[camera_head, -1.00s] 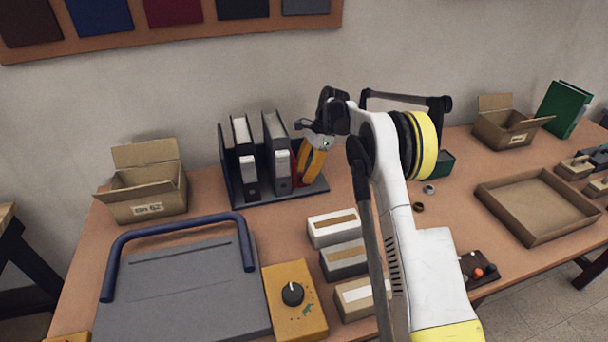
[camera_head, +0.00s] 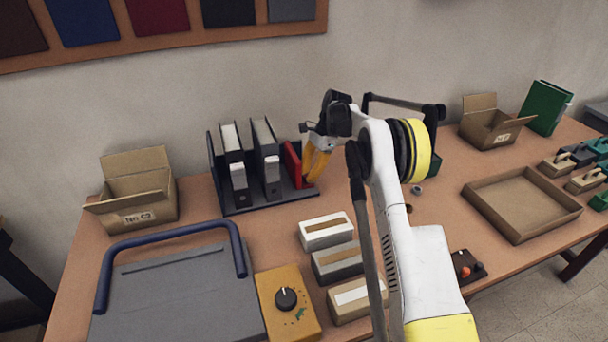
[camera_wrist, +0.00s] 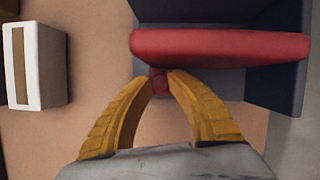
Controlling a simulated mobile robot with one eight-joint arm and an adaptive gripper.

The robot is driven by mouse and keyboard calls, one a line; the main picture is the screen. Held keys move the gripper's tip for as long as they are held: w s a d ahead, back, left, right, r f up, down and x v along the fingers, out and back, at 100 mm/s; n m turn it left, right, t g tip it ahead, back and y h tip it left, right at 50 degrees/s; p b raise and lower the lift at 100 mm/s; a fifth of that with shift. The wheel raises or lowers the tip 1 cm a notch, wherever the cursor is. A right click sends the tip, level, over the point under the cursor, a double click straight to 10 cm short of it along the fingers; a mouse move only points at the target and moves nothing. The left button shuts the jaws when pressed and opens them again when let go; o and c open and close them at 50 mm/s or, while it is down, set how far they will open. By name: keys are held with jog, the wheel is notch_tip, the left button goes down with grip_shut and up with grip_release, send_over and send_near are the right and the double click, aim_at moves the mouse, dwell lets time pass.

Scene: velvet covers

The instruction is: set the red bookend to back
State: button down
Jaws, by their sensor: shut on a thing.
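The red bookend (camera_head: 293,164) stands upright at the right end of the dark rack (camera_head: 228,208), to the right of two dark binders (camera_head: 267,160). My gripper (camera_head: 308,182) is at its right side. In the wrist view the bookend (camera_wrist: 220,48) is a long red bar above the fingertips. Part of the bookend is hidden behind the fingers in the head view.
White and grey boxes (camera_head: 326,231) stand in front of the rack on the right. An open carton (camera_head: 138,192) is to its left. A grey board with a blue handle (camera_head: 175,295) lies in front. An empty tray (camera_head: 520,203) is far right.

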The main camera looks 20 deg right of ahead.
jog(key=c, duration=1.5)
grip_release()
jog(key=shift+d+f, duration=0.1)
jog(key=shift+d, duration=0.2)
jog(key=shift+o, duration=0.2)
jog(key=v, duration=1.2)
jog(key=shift+a, duration=0.15)
